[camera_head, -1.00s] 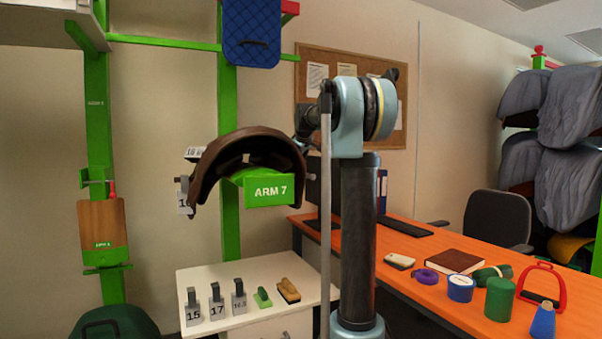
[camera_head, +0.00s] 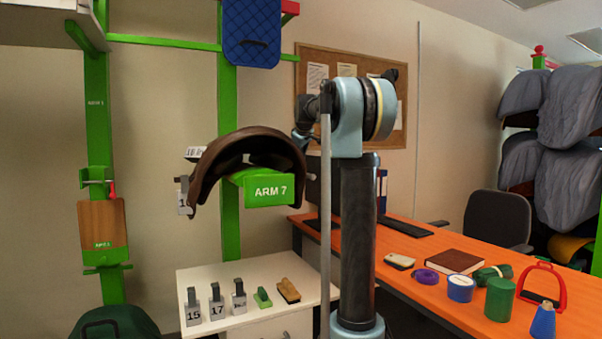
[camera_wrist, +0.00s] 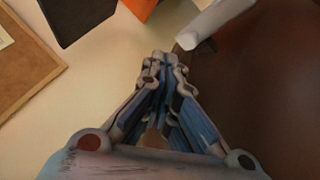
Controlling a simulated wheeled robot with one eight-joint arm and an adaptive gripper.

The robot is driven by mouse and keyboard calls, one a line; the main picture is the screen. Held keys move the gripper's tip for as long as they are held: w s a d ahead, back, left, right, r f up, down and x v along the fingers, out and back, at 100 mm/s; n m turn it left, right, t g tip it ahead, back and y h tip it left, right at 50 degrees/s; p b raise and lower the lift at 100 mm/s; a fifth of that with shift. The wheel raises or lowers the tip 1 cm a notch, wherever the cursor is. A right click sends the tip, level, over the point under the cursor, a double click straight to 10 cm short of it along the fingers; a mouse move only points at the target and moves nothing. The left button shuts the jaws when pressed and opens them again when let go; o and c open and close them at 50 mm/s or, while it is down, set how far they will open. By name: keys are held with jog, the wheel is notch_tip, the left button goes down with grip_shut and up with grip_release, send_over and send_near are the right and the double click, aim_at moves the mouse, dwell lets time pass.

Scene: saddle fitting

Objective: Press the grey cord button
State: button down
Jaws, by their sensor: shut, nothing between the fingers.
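I cannot pick out a grey cord button for sure in either view. In the wrist view a pale grey piece with a rounded end (camera_wrist: 203,27) lies against the brown saddle, just beyond my fingertips; I cannot tell what it is. My gripper (camera_wrist: 158,62) is shut and empty, beside the saddle's edge (camera_wrist: 272,85). In the head view the brown saddle (camera_head: 222,158) sits on the green bracket marked ARM 7 (camera_head: 268,190). My fingers are hidden there behind the saddle and my arm.
The orange desk (camera_head: 440,291) on the right holds a brown book (camera_head: 454,261), tapes and a red stirrup (camera_head: 558,281). A white cabinet (camera_head: 215,272) below the saddle bears numbered gauges and brushes. A dark box-like thing (camera_wrist: 75,15) shows at the wrist view's upper left.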

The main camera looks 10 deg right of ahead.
jog(key=shift+r, duration=2.05)
jog(key=shift+s, duration=0.1)
jog(key=s+f+m+g, duration=0.2)
jog(key=s+f+m, duration=0.1)
jog(key=s+f, duration=1.2)
jog(key=s+f+m+g, duration=0.2)
jog(key=s+f+m, duration=0.1)
jog(key=s+f, duration=1.3)
jog(key=s+f+m+g, duration=0.2)
jog(key=s+f, duration=1.4)
jog(key=s, duration=0.9)
jog(key=shift+s+d+m+g, duration=0.15)
jog(key=shift+d+m+g, duration=0.25)
jog(key=shift+d+g, duration=0.1)
jog(key=shift+f, duration=0.15)
jog(key=shift+w+f, duration=0.15)
jog(key=shift+w, duration=0.3)
